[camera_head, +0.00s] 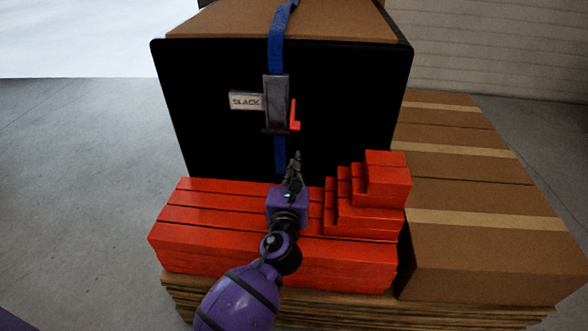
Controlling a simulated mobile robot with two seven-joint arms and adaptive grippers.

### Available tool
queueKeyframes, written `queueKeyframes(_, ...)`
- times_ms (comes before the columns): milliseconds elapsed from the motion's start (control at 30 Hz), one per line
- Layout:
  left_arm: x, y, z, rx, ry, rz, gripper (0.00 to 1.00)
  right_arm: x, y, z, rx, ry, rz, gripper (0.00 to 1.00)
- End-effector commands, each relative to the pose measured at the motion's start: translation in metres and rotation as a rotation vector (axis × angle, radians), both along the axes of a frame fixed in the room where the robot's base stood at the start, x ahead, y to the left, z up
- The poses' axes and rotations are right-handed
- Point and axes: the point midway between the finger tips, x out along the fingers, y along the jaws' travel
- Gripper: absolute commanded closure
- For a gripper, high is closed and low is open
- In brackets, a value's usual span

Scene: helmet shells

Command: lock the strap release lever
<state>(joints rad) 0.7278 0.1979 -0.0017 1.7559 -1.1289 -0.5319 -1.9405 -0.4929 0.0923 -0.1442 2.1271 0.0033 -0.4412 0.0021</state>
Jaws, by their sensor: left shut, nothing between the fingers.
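The strap release lever (295,115) is a small red L-shaped piece on the right side of a grey metal buckle (276,98). The buckle sits on a blue strap (276,45) that runs down the front of a large black panel (200,110). A pale tag (246,101) reading "SLACK" sticks out to the buckle's left. My left gripper (296,158) is shut and empty, pointing up just below the lever and apart from it in the picture. Its depth from the panel is hard to tell. My right gripper is not in view.
Red boxes (190,215) lie stacked in front of the panel, with smaller red boxes stepped up (387,175) right of my gripper. Brown cartons (490,245) stand at the right. Floor (80,180) is clear at the left.

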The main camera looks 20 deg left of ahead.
Motion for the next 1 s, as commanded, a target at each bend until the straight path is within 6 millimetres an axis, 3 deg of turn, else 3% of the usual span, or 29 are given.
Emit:
queueKeyframes(300, 0.067, 0.019, 0.0, -0.001, 0.0, 0.001, 1.0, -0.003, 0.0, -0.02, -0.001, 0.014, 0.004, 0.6)
queueKeyframes(600, 0.044, 0.012, 0.03, -0.001, -0.001, -0.001, 1.0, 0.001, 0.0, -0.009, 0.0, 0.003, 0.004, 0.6)
queueKeyframes(1000, 0.041, 0.012, 0.031, -0.001, 0.001, -0.001, 1.0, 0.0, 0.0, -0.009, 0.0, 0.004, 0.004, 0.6)
